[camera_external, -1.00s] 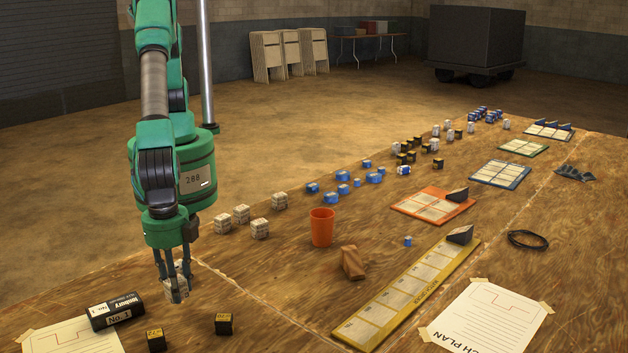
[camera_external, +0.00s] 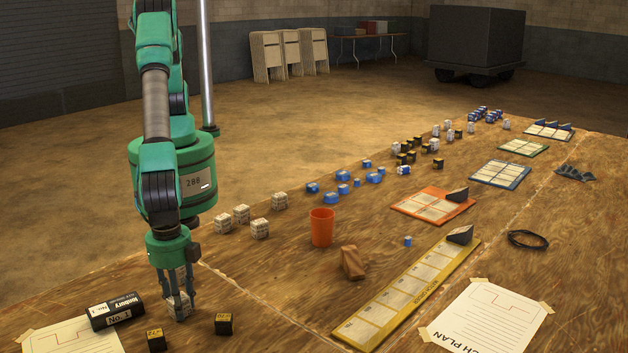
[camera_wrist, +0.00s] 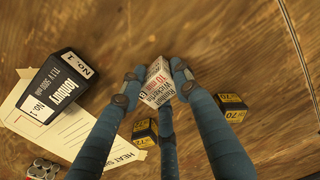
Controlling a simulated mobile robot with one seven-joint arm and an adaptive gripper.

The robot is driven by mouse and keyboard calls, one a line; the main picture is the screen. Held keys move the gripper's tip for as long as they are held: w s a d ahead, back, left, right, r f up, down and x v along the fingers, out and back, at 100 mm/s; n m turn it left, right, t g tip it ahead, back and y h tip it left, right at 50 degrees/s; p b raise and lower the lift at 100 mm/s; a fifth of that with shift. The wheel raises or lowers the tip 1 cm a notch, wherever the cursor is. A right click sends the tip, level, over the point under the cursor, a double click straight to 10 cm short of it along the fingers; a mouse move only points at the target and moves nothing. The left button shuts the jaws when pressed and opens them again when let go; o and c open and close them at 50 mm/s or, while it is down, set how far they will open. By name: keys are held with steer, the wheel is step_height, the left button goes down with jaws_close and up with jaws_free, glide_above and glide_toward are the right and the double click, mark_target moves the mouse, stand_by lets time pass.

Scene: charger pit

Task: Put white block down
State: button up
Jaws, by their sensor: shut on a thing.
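A white block (camera_external: 179,307) with printed text is between the fingers of my gripper (camera_external: 180,302), at or just above the wooden table at the front left. In the wrist view, the white block (camera_wrist: 160,82) sits between the fingertips of my gripper (camera_wrist: 158,82), which is shut on it. I cannot tell for sure whether its underside touches the table. Two black-and-yellow blocks stand close by, one to its left (camera_external: 156,340) and one to its right (camera_external: 223,324).
Several white blocks (camera_external: 260,229) stand behind, near an orange cup (camera_external: 322,227). A brown wooden piece (camera_external: 352,263) and a yellow board (camera_external: 405,290) lie right. Bare table lies between.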

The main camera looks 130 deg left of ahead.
stand_by(0.3)
steer(key=o, duration=1.1)
step_height(320, 180, up, 12)
steer(key=p, duration=0.2)
steer(key=shift+r+p, duration=0.1)
steer(key=shift+p, duration=0.3)
steer(key=shift+r, duration=0.1)
